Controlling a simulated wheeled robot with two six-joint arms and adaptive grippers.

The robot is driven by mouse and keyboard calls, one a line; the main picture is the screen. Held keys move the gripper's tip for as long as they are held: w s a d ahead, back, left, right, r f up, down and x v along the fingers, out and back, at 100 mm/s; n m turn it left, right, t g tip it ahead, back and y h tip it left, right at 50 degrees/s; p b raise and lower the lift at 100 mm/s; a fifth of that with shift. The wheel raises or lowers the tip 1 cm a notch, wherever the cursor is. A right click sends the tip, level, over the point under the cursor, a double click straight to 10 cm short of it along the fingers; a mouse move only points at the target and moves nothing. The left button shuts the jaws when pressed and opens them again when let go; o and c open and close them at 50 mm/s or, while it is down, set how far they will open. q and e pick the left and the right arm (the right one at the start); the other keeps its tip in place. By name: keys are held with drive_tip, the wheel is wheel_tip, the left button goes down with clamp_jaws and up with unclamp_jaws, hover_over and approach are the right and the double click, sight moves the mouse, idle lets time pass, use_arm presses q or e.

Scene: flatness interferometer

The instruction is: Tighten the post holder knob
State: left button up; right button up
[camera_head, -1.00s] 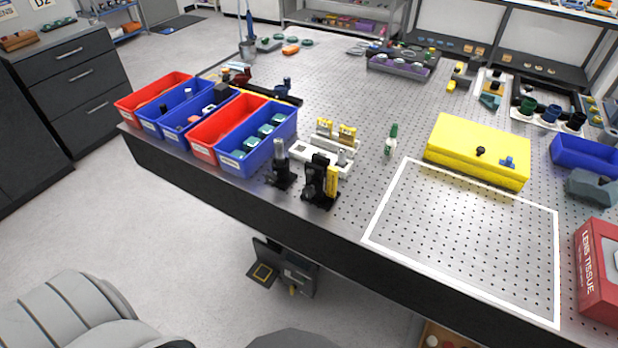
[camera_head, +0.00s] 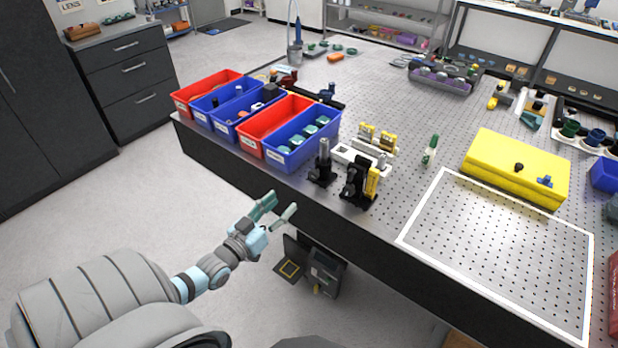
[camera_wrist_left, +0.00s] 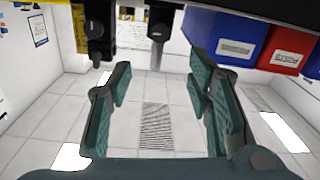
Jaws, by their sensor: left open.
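A black post holder (camera_head: 322,170) with a silver post stands upright near the table's front edge. A black mount with a yellow part (camera_head: 358,188) stands just right of it. I cannot make out a knob for certain. My left gripper (camera_head: 283,204) is open and empty, in front of the table edge and apart from the holder. My right gripper is not in view.
Red and blue bins (camera_head: 296,143) stand left of the holder along the front edge. A white fixture (camera_head: 362,158) is close behind it. A yellow box (camera_head: 515,172) and a white-outlined clear area (camera_head: 500,245) lie to the right. A dark unit (camera_head: 318,272) is below the table.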

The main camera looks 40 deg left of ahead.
use_arm(q)
drive_tip(key=b, duration=0.4)
approach(312, 176)
drive_tip(key=w, duration=0.3)
drive_tip(key=w+b, duration=0.3)
drive_tip(key=w+f+b, duration=0.1)
drive_tip(key=w, duration=0.1)
drive_tip(key=shift+w+a, duration=0.2)
drive_tip(key=shift+a, duration=0.05)
drive_tip(key=shift+w+r+b, duration=0.15)
drive_tip(key=shift+r+b, duration=0.1)
drive_tip(key=shift+b, duration=0.25)
drive_tip(key=shift+w+r, duration=0.1)
drive_tip(key=shift+r, duration=0.25)
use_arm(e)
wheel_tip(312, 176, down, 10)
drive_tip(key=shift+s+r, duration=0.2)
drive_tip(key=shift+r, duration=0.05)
use_arm(q)
clamp_jaws()
